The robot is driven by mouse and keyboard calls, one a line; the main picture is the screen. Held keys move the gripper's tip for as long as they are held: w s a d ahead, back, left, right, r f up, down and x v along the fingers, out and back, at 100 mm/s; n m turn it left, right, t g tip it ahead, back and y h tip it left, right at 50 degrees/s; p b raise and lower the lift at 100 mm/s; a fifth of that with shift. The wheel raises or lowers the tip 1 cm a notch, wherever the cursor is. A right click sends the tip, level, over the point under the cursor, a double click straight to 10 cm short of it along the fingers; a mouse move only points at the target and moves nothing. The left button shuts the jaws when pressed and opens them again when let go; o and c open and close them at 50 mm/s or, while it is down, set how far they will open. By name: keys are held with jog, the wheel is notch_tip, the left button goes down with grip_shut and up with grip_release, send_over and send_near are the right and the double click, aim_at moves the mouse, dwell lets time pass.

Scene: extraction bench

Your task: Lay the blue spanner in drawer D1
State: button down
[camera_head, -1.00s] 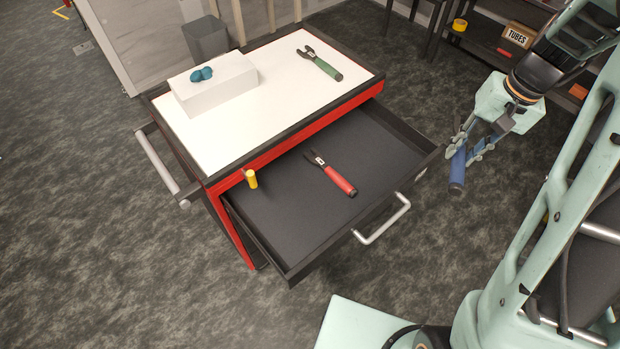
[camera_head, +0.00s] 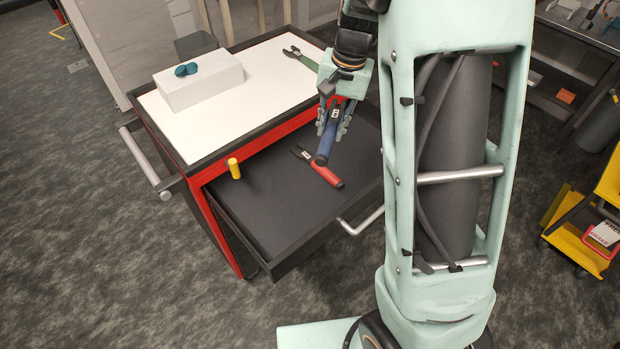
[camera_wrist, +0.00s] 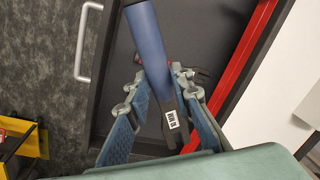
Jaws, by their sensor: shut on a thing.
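The blue spanner (camera_head: 325,143) is held in my gripper (camera_head: 333,120) above the open drawer, its blue handle pointing down toward the front. In the wrist view the spanner (camera_wrist: 149,50) lies between the two fingers of my gripper (camera_wrist: 155,95), with a white label on its dark shaft. The open drawer (camera_head: 265,215) has a dark floor and a silver handle. A red-handled spanner (camera_head: 328,177) lies in it, just below the blue handle in the picture. The drawer (camera_wrist: 111,75) also fills the middle of the wrist view. No D1 marking is readable.
A yellow cylinder (camera_head: 234,168) stands by the drawer's back left. On the white cabinet top (camera_head: 190,135) are a white box (camera_head: 200,85) with a teal object (camera_head: 186,70) and a green-handled tool (camera_head: 305,60).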

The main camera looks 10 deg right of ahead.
jog(key=w+a+f+m+t+b, duration=0.1)
jog(key=w+a+f+m+b, duration=0.2)
jog(key=w+f+m+b, duration=0.5)
jog(key=n+b, duration=0.1)
jog(key=b, duration=0.3)
send_over(287, 210)
jog(key=d, duration=0.1)
jog(key=f, duration=0.9)
jog(key=shift+w+d+f, duration=0.15)
jog(key=shift+w+f, duration=0.05)
jog(key=shift+w, duration=0.1)
jog(key=shift+s+a+f, duration=0.35)
jog(key=shift+s+f, duration=0.1)
jog(key=shift+f, duration=0.25)
jog(key=shift+s+a+f+b, duration=0.15)
jog(key=shift+f+b, duration=0.15)
jog(key=shift+f, duration=1.4)
jog(key=shift+f, duration=0.1)
jog(key=c, duration=2)
grip_release()
